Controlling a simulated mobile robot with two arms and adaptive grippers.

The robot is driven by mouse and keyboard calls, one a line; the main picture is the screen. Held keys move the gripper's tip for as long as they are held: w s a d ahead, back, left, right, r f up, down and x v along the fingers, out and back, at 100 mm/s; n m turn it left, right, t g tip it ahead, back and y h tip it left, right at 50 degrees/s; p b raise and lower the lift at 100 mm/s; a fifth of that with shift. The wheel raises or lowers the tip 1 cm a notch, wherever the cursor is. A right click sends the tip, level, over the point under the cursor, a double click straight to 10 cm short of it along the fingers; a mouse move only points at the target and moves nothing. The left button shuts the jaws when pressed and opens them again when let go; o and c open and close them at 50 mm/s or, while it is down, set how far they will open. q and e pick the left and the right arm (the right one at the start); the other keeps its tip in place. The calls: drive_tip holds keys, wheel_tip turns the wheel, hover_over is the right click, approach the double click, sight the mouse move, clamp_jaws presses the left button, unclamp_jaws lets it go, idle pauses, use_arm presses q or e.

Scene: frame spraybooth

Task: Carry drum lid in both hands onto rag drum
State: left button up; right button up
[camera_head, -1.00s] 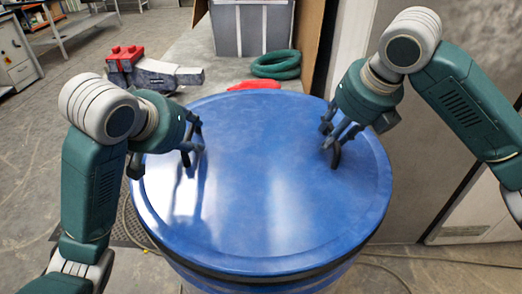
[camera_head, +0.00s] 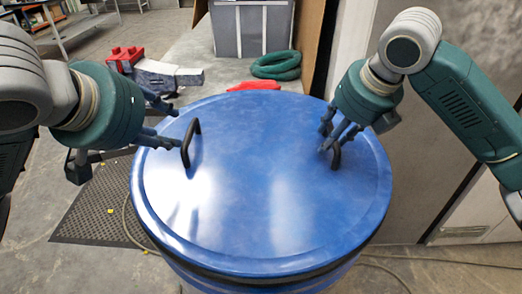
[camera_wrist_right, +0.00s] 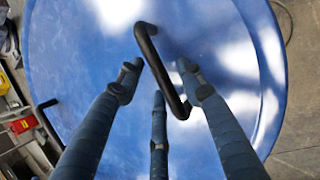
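The blue round drum lid (camera_head: 262,215) lies flat on top of the blue drum (camera_head: 345,268), whose side shows only below the front rim. The lid has a left black handle (camera_head: 190,142) and a right black handle (camera_head: 336,155). My right gripper (camera_head: 333,137) is at the right handle. In the right wrist view, the fingers of this gripper (camera_wrist_right: 160,82) are spread, with the right handle (camera_wrist_right: 163,75) between their tips.
Behind the lid lie a red cloth-like item (camera_head: 254,86), a green coiled hose (camera_head: 277,65) and a grey bin (camera_head: 252,28). A red and grey object (camera_head: 150,68) stands at the back left. A black perforated mat (camera_head: 98,213) and a cable lie on the floor to the left.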

drive_tip(key=v, duration=1.2)
drive_tip(key=shift+f, duration=0.1)
